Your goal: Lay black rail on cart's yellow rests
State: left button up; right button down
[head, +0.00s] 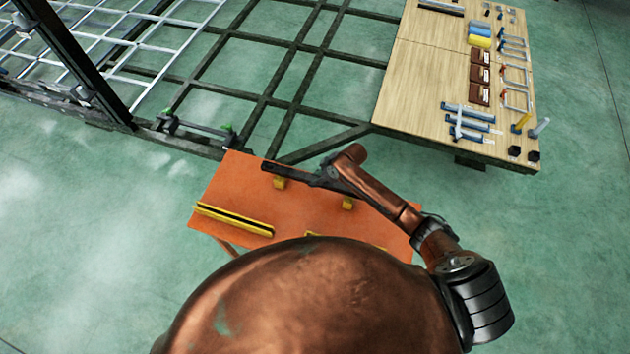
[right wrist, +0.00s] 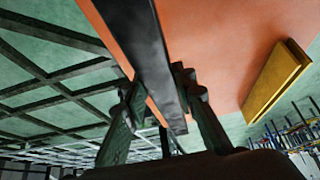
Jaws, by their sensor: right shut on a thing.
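The black rail (head: 292,173) is a long dark bar over the far edge of the orange cart (head: 232,190). My right gripper (head: 330,176) is shut on the rail; the right wrist view shows the rail (right wrist: 150,45) between its two fingers (right wrist: 158,105). One yellow block (right wrist: 277,80) shows at the right of the right wrist view. My left gripper is not in view.
A long yellow channel (head: 233,219) lies along the cart's left near edge; another is mostly hidden by my body. The dark chassis frame (head: 262,99) stands just beyond the cart. A wooden table (head: 425,75) with tools and parts stands at the back right.

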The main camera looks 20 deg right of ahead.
jog(key=shift+w+a+f, duration=0.1)
jog(key=shift+a+f, duration=0.1)
jog(key=shift+f, duration=0.8)
jog(key=shift+f, duration=0.15)
jog(key=c, duration=1.6)
grip_release()
jog(key=v, duration=1.2)
jog(key=shift+b, duration=0.4)
